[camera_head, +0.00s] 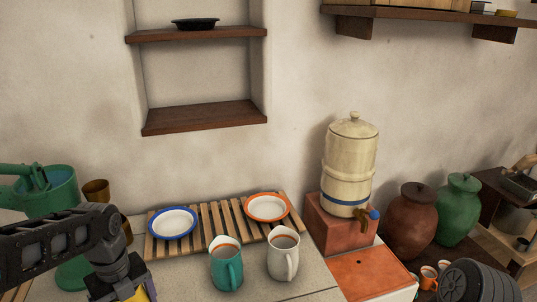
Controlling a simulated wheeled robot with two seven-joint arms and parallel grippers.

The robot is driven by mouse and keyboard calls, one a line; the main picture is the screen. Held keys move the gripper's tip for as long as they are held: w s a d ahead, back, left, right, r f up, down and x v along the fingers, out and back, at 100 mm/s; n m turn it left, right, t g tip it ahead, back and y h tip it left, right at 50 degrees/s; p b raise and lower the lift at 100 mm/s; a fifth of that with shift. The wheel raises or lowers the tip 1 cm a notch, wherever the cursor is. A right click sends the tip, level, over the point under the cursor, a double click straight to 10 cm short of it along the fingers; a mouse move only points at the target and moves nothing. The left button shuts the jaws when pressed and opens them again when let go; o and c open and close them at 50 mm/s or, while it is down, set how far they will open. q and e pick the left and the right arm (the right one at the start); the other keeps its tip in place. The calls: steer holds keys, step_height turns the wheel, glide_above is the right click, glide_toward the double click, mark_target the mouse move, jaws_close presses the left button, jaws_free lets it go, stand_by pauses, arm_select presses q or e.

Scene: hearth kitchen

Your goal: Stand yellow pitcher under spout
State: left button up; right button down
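A cream water dispenser (350,165) with a blue band stands on a reddish block at the right of the counter. Its brass spout (364,227) with a blue knob sticks out at the lower front. The surface below the spout, a terracotta slab (368,274), is bare. My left gripper (122,289) points down at the bottom left, its fingertips cut off by the frame edge. A small yellow patch (143,294) shows just below it; it may be the yellow pitcher, mostly out of view. I cannot tell whether the gripper holds it. My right gripper is not in view.
A teal pitcher (226,268) and a white pitcher (284,255) stand in front of a slatted rack (229,222) with a blue-rimmed plate (173,223) and an orange-rimmed plate (267,207). A brown jar (411,222) and green jar (459,212) stand right of the dispenser.

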mark_target(142, 289)
arm_select(q)
steer(key=n, duration=0.5)
steer(key=shift+w+a+r+n, duration=0.2)
steer(key=shift+w+r+n, duration=0.15)
steer(key=shift+n, duration=0.05)
steer(key=n, duration=0.3)
steer(key=w+n, duration=0.1)
steer(key=shift+d+r+n, duration=0.2)
steer(key=shift+r+n, duration=0.15)
steer(key=shift+n, duration=0.05)
steer(key=n, duration=0.2)
steer(key=w+d+n, duration=0.1)
steer(key=n, duration=0.1)
steer(key=w+d+r+n, duration=0.1)
steer(key=n, duration=0.2)
steer(key=shift+w, duration=0.1)
steer(key=w+d+r+n, duration=0.1)
steer(key=w+d+n, duration=0.3)
steer(key=d, duration=0.6)
steer(key=shift+w+d+r+n, duration=0.25)
steer(key=shift+w+n, duration=0.15)
steer(key=shift+n, duration=0.3)
